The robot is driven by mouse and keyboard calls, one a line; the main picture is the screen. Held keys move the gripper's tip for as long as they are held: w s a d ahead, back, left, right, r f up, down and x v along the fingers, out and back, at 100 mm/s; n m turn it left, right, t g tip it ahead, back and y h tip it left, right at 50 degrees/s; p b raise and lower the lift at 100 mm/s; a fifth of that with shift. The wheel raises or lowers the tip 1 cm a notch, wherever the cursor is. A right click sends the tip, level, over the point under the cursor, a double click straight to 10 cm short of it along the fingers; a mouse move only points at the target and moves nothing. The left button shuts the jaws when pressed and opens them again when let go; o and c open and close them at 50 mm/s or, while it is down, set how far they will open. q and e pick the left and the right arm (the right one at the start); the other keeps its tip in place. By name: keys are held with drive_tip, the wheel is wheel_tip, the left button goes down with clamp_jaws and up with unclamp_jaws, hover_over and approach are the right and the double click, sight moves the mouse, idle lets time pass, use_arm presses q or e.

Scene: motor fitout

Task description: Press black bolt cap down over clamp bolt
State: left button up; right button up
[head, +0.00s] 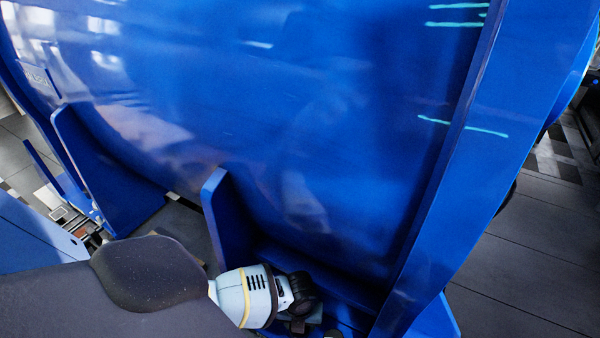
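My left arm comes in from the lower left. Its pale wrist ends in a dark gripper (300,295) low in the head view, beside the foot of the large blue motor housing (290,120). The gripper's fingers are small, dark and partly hidden, so I cannot tell whether they are open or shut. I cannot make out the black bolt cap or the clamp bolt. Small dark parts (298,327) show just below the gripper, but I cannot tell what they are. My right gripper is not in view.
A blue upright rib (226,222) stands just left of my wrist. A broad blue flange (450,190) rises to the right of the gripper. Grey floor (530,270) lies clear at the right. Pale blocks and small items (75,222) are at the far left.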

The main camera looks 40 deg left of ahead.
use_arm(q)
drive_tip(key=shift+f+b, duration=0.45)
drive_tip(key=shift+f, duration=0.15)
drive_tip(key=o, duration=0.9)
drive_tip(key=shift+o, duration=0.6)
drive_tip(key=shift+r, duration=0.1)
